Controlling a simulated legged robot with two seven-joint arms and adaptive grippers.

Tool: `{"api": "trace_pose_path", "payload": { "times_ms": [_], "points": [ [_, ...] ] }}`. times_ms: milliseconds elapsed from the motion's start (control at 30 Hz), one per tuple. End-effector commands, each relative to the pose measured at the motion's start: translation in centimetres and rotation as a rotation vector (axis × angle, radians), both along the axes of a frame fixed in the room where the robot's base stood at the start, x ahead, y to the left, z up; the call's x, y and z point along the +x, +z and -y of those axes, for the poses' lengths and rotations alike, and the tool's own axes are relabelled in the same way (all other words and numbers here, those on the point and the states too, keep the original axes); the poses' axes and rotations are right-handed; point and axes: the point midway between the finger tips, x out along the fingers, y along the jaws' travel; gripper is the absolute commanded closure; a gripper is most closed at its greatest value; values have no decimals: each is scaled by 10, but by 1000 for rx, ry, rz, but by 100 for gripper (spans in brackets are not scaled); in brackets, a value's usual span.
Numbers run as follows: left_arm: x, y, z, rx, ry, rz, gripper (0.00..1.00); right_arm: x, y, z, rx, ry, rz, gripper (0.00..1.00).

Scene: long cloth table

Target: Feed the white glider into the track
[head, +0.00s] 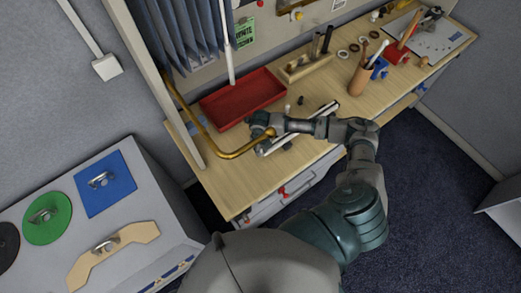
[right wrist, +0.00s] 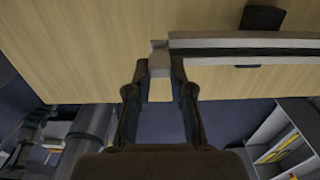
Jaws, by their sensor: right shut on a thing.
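The white glider (right wrist: 159,64) is between the fingers of my right gripper (right wrist: 158,78), which is shut on it. The track (right wrist: 245,43) is a pale rail with a dark slot along its length; it lies on the wooden table. The glider is at the left end of the track in the right wrist view, close against it; I cannot tell whether it is inside the slot. In the head view my right gripper (head: 265,132) is over the track (head: 328,109), and my arm hides much of the track and the glider. My left gripper is not in view.
A curved brass rod (head: 232,154) runs close to my right gripper. A red tray (head: 243,97) lies behind it. Bare table (head: 232,190) shows at the front left.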

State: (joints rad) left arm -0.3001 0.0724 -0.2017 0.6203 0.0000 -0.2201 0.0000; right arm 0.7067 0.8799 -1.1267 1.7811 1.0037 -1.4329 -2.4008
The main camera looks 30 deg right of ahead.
Motion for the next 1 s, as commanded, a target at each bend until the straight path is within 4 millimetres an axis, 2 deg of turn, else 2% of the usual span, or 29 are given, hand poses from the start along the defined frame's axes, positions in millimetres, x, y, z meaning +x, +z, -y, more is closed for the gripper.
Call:
{"api": "trace_pose_path", "payload": {
  "times_ms": [467,1000],
  "points": [
    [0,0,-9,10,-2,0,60,1,0,14,2,-1,0,100],
    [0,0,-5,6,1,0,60,2,0,26,1,0,1,100]
  ]
}}
